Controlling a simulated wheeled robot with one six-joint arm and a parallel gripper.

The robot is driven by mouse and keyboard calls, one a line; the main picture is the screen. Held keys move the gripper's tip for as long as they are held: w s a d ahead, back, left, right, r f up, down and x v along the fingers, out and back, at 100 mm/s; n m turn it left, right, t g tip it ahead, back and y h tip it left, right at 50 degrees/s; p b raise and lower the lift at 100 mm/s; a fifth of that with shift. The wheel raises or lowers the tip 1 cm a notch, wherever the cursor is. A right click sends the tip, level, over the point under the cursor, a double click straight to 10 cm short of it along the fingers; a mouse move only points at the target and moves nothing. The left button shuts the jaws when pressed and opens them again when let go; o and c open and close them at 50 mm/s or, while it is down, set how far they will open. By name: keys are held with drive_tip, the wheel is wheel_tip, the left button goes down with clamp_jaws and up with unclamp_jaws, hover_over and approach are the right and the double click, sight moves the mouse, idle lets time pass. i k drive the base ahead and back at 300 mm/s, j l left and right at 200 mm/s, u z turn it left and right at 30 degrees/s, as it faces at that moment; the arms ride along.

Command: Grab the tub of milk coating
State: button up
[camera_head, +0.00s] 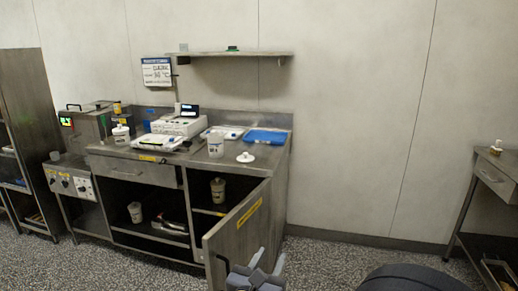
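Several tubs show, and their labels are too small to read, so I cannot tell which holds milk coating. A lidded tub with brownish contents (218,191) stands on the upper shelf inside the open cabinet. Another white-lidded tub (121,134) is on the counter at left, and a clear tub (215,145) stands at the counter's middle. My gripper (270,256) is at the bottom of the picture, in front of the cabinet door's lower part. Its fingers are apart with nothing seen between them.
The steel cabinet door (238,231) stands open toward me, right of the opening. The counter holds a scale (177,126), a blue tray (265,137) and a loose white lid (245,157). A side table (497,170) stands at far right. The floor between is clear.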

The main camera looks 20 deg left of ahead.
sight(215, 140)
drive_tip(key=i+j+z, duration=0.1)
drive_tip(key=i+z, duration=0.25)
drive_tip(key=i, duration=1.35)
drive_tip(key=i+u, duration=0.35)
drive_tip(key=i, duration=0.15)
drive_tip(key=i+l+u, duration=0.1)
drive_tip(key=i+u, duration=0.25)
drive_tip(key=i, duration=0.15)
drive_tip(key=i+l+u, duration=0.35)
drive_tip(key=i, duration=0.15)
drive_tip(key=i+j+u, duration=0.2)
drive_tip(key=u, duration=0.3)
drive_tip(key=i+u, duration=0.3)
drive_tip(key=u, duration=0.2)
drive_tip(key=i+u, duration=0.3)
drive_tip(key=u, duration=0.15)
